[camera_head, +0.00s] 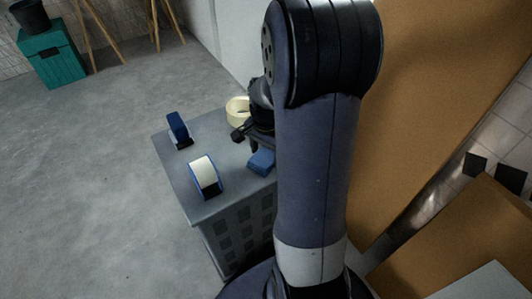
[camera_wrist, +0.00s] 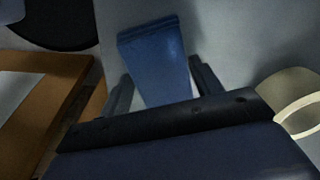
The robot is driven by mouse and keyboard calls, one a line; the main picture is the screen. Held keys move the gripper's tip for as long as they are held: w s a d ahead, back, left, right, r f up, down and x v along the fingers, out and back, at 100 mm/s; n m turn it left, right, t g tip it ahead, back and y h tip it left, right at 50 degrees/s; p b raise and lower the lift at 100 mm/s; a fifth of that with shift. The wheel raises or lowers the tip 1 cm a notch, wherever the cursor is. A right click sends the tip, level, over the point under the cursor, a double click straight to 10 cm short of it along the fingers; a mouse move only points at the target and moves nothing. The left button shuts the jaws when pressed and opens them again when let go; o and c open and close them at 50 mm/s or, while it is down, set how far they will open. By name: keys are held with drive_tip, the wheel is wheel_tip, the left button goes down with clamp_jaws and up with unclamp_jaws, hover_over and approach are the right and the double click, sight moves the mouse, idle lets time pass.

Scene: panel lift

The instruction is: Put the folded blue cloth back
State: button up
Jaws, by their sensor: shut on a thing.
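The folded blue cloth (camera_head: 262,162) shows in the head view at the right side of the grey cabinet top, partly hidden by my arm. In the wrist view the cloth (camera_wrist: 157,60) lies between the two dark fingers of my gripper (camera_wrist: 161,78), which is shut on it. In the head view my gripper (camera_head: 262,143) is mostly hidden behind my arm, over the right part of the cabinet top. I cannot tell whether the cloth touches the top or is held just above it.
A large brown panel (camera_head: 420,80) stands at right. Open floor (camera_head: 90,180) lies at left.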

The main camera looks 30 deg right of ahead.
sight(266, 155)
drive_tip(key=o, duration=0.9)
wheel_tip(266, 155, up, 12)
drive_tip(key=p, duration=0.3)
